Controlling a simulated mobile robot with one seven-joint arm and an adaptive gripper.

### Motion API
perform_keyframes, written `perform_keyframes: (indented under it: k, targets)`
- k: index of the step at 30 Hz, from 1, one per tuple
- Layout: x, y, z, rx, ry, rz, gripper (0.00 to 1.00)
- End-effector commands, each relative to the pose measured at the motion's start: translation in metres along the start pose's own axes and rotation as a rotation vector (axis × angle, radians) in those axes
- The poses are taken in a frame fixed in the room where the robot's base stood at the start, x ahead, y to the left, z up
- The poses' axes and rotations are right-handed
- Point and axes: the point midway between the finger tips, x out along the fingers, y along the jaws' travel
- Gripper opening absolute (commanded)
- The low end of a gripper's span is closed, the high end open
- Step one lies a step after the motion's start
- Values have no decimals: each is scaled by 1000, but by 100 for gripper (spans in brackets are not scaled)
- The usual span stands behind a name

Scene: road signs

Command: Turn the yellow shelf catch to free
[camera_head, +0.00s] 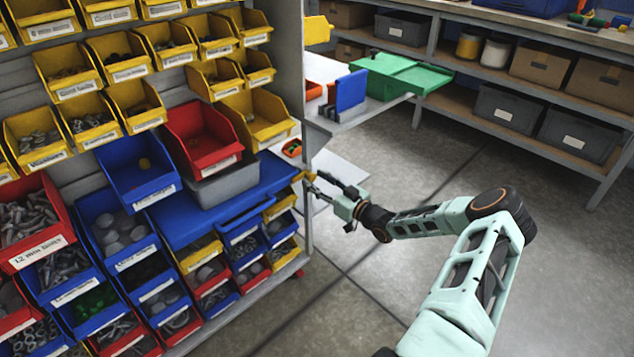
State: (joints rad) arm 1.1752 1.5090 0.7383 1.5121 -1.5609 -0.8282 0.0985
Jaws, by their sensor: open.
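A small yellow piece (305,175), which looks like the shelf catch, sits at the right edge of the bin rack, by the end of the blue shelf (235,199). My gripper (314,181) is open at the rack's right upright, with its fingertips close beside the yellow piece. I cannot tell whether they touch it. The catch is small and partly hidden by the fingers, so its turn position cannot be read.
The rack holds many yellow, red and blue bins (202,137) of hardware. A side shelf with a green container (400,75) and a blue upright piece (350,90) stands behind my gripper. Storage shelving (540,65) stands at the back right. Open floor (370,290) lies below my arm.

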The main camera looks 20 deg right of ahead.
Motion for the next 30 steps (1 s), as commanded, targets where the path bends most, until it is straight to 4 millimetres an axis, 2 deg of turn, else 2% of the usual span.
perform_keyframes:
  k: [7,18,30]
  targets:
    - [1,0,0,0,0,0,40]
    - [0,0,0,0,0,0,0]
    - [1,0,2,81,0,-2,0]
